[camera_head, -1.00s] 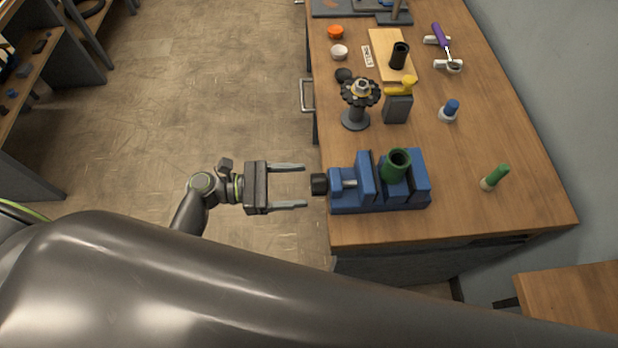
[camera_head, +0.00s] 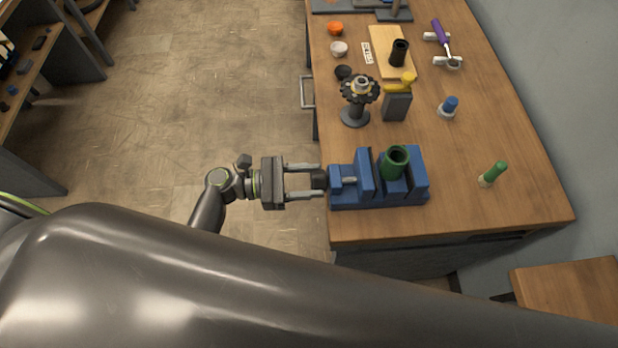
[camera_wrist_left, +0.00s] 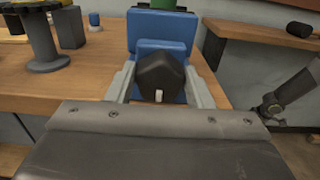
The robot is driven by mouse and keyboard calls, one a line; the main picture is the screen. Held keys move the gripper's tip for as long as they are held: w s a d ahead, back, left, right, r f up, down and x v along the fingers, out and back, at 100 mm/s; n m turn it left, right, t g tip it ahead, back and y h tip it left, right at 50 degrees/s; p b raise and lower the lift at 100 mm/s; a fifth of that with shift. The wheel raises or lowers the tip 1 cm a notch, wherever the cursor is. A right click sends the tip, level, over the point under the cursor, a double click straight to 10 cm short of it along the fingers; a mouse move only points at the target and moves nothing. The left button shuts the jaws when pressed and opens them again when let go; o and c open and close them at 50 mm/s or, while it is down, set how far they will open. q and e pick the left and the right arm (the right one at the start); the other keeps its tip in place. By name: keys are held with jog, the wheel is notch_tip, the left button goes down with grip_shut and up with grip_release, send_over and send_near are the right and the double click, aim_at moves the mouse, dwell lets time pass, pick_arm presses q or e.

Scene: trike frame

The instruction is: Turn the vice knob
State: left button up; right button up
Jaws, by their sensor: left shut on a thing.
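The blue vice (camera_head: 373,178) sits at the near left corner of the workbench, with a green cylinder (camera_head: 395,160) held upright between its jaws. Its black knob (camera_head: 319,179) points left, past the bench edge. My left gripper (camera_head: 317,180) comes in from the left and is shut on the knob, one finger on each side. In the left wrist view the dark, faceted knob (camera_wrist_left: 161,76) sits between the two grey fingers, with a small white mark at its lower middle. The blue vice body (camera_wrist_left: 164,30) shows behind it. My right gripper is not in view.
On the wooden bench (camera_head: 470,205) stand a dark gear stand (camera_head: 357,100), a grey block with a yellow part (camera_head: 397,105), a blue-capped piece (camera_head: 449,107) and a green-handled piece (camera_head: 492,174). The floor left of the bench is clear.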

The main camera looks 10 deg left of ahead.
pick_arm(q)
jog(key=shift+s+f+m+b, duration=0.1)
jog(key=shift+f+m+b, duration=0.05)
jog(key=shift+m+b, duration=2.55)
jog(key=shift+s+f+m+b, duration=0.1)
jog(key=shift+m+b, duration=2)
jog(key=shift+m, duration=1.15)
jog(key=shift+s+f+m+b, duration=0.1)
jog(key=shift+f+m+b, duration=0.05)
jog(key=shift+m+b, duration=2.55)
jog(key=shift+m, duration=0.35)
jog(key=o, duration=1)
jog(key=shift+r+p, duration=0.1)
jog(key=shift+p, duration=0.2)
